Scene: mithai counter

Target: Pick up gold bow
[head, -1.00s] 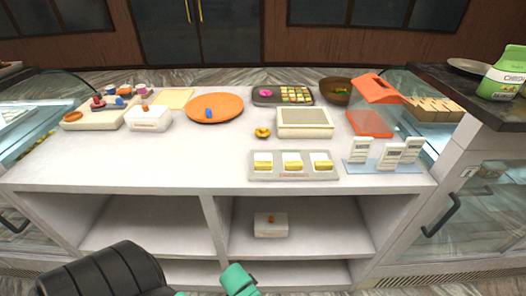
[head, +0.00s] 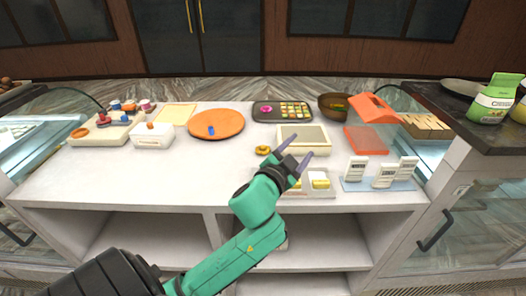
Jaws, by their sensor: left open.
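The gold bow (head: 262,150) is a small yellow piece lying on the white counter, left of the cream-topped box (head: 301,137). My left gripper (head: 303,146) is open, its two purple-grey fingers spread apart and pointing up and to the right in the head view. No object shows between the fingers. In the picture the fingers lie to the right of the bow, over the front of the cream-topped box. The bow is fully visible and appears apart from the gripper. My right gripper is not in view.
My left arm partly hides the white tray with yellow pieces (head: 321,183). White label cards (head: 385,175) and an orange clear-sided case (head: 366,140) stand to the right. An orange round board (head: 228,118) lies behind left. The counter's left front (head: 110,180) is clear.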

